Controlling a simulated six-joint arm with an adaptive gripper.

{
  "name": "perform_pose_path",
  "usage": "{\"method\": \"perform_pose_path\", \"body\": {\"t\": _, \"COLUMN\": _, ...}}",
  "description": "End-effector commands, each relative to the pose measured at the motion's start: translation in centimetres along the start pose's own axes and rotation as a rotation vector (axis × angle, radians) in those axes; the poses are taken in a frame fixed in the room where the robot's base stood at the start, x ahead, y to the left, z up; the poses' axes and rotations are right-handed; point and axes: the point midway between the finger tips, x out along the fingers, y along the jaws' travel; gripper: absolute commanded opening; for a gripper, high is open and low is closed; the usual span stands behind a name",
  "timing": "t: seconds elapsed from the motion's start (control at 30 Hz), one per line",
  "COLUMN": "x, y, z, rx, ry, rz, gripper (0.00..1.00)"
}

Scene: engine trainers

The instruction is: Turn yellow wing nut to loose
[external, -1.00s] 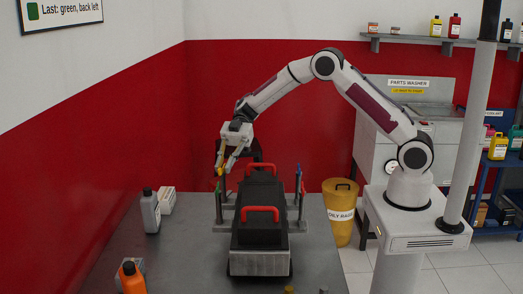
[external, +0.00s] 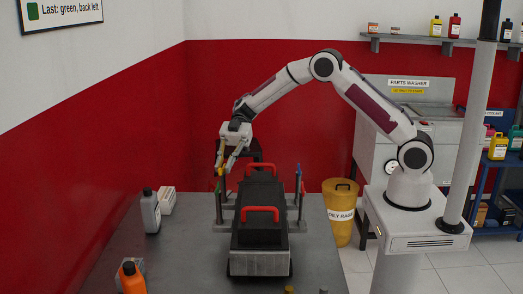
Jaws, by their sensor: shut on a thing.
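The yellow wing nut (external: 220,171) is a small yellow spot at the top of the left far post beside the black engine block (external: 262,190). My gripper (external: 222,170) points down over this post from above and is shut on the yellow wing nut. The fingers hide most of the nut, so its angle cannot be told. Other posts around the block carry a green nut (external: 217,187) at the near left, a blue one (external: 298,169) at the far right and a red one (external: 302,186) at the near right.
Two red handles stand up from the block, the nearer one (external: 260,210) clear of my arm. A yellow bin (external: 340,205) stands right of the bench.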

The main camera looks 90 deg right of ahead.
Motion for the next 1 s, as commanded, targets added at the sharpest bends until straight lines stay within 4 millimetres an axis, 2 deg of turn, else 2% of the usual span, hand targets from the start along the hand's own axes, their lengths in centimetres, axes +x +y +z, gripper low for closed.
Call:
{"method": "perform_pose_path", "body": {"t": 0.23, "x": -0.3, "y": 0.4, "z": -0.4, "rx": -0.008, "ry": 0.003, "rz": 0.009, "gripper": 0.00}}
{"method": "perform_pose_path", "body": {"t": 0.27, "x": -0.3, "y": 0.4, "z": -0.4, "rx": -0.008, "ry": 0.003, "rz": 0.009, "gripper": 0.21}}
{"method": "perform_pose_path", "body": {"t": 0.73, "x": -0.4, "y": 0.1, "z": -0.1, "rx": -0.003, "ry": 0.001, "rz": 0.001, "gripper": 0.21}}
{"method": "perform_pose_path", "body": {"t": 1.0, "x": -2.7, "y": 0.2, "z": -0.1, "rx": -0.004, "ry": 0.001, "rz": 0.003, "gripper": 0.21}}
